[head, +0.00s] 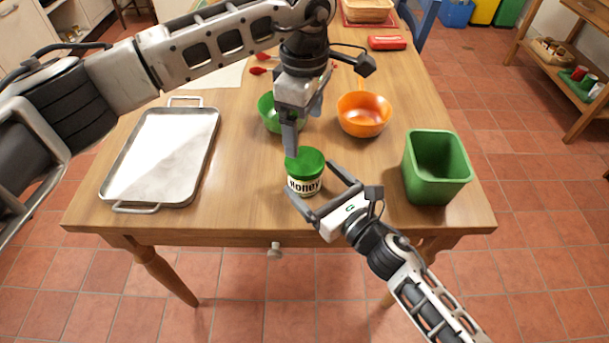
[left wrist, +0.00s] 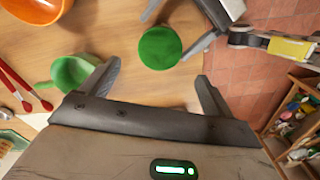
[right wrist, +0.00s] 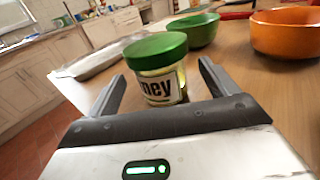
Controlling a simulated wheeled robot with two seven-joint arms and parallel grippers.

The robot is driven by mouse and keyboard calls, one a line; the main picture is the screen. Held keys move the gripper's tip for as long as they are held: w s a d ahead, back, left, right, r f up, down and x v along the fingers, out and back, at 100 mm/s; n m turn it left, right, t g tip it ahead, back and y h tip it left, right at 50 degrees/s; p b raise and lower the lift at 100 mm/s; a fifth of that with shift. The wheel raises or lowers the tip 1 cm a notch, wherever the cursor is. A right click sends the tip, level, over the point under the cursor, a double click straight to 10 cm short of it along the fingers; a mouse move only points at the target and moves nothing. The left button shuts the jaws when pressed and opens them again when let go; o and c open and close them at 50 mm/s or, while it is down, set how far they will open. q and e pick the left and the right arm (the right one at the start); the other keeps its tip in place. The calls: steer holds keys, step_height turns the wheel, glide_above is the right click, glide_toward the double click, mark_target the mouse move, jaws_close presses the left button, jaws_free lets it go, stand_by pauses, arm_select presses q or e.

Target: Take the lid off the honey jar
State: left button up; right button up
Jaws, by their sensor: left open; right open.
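The honey jar (head: 304,184) stands upright on the wooden table near its front edge, with a label reading "Honey". Its green lid (head: 305,160) is on top; the lid also shows in the left wrist view (left wrist: 160,47) and the right wrist view (right wrist: 155,46). My left gripper (head: 291,138) is open above and just behind the jar, pointing down. In the left wrist view the lid lies ahead of its fingers, not between them. My right gripper (head: 323,191) is open at the jar's front right. In the right wrist view the jar body (right wrist: 162,84) is ahead, between the finger directions.
A green bowl (head: 268,117) and an orange bowl (head: 364,113) stand behind the jar. A square green container (head: 436,168) stands to the right. A metal tray (head: 160,156) lies to the left. Red utensils (head: 259,71) lie farther back. Bare table lies between tray and jar.

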mark_target(305, 160)
steer(key=shift+x, duration=1.95)
steer(key=c, duration=1.2)
arm_select(q)
steer(key=shift+c, duration=1)
arm_select(e)
jaws_close()
arm_select(q)
steer(key=m, duration=1.8)
steer(key=shift+f, duration=4)
